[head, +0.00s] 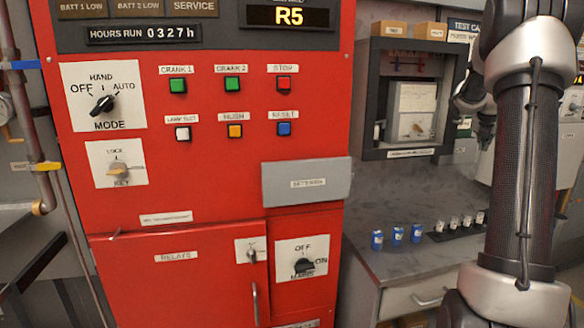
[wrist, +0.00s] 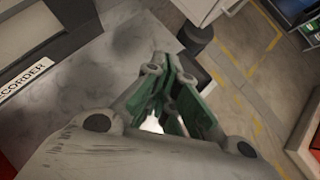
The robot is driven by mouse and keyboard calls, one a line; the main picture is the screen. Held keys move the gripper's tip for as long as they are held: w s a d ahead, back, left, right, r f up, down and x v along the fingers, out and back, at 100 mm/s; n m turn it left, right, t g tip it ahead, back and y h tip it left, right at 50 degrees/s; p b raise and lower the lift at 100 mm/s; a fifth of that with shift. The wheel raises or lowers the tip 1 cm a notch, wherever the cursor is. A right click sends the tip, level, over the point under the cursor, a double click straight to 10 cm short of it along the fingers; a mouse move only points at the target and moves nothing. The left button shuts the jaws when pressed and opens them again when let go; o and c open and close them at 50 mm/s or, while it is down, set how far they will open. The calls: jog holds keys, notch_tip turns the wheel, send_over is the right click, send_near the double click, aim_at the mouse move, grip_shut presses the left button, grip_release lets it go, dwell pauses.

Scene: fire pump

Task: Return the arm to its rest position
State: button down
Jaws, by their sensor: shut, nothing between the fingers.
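My gripper (wrist: 165,75) shows in the wrist view with its green-padded fingers drawn together and nothing between them. It is over the grey bench top (wrist: 75,85), with the floor beyond to the right. In the head view my arm (head: 520,165) stands upright along the right side, in front of the bench. Its far links are partly hidden behind the upper arm there, and I cannot make out the fingers in that view.
The red pump control panel (head: 220,190) fills the left and middle of the head view. Small blue cylinders (head: 397,234) stand near a dark rack of pale ones. Yellow-lined floor (wrist: 245,75) is open in the wrist view.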

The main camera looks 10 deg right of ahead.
jog(key=s+a+f+m+g+y, duration=0.3)
jog(key=s+a+f+m, duration=0.6)
jog(key=m, duration=0.7)
jog(key=s+a+r+m+y, duration=0.1)
jog(key=s+a+m, duration=0.2)
jog(key=s+a, duration=0.5)
jog(key=s+a+r+m+t+y, duration=0.1)
jog(key=s+a+r+m, duration=0.1)
jog(key=s+a, duration=0.6)
jog(key=s+a+r+m+y, duration=0.2)
jog(key=s+a, duration=0.6)
jog(key=a, duration=1)
jog(key=shift+m+t, duration=0.4)
jog(key=shift+m, duration=0.8)
jog(key=shift+a, duration=0.1)
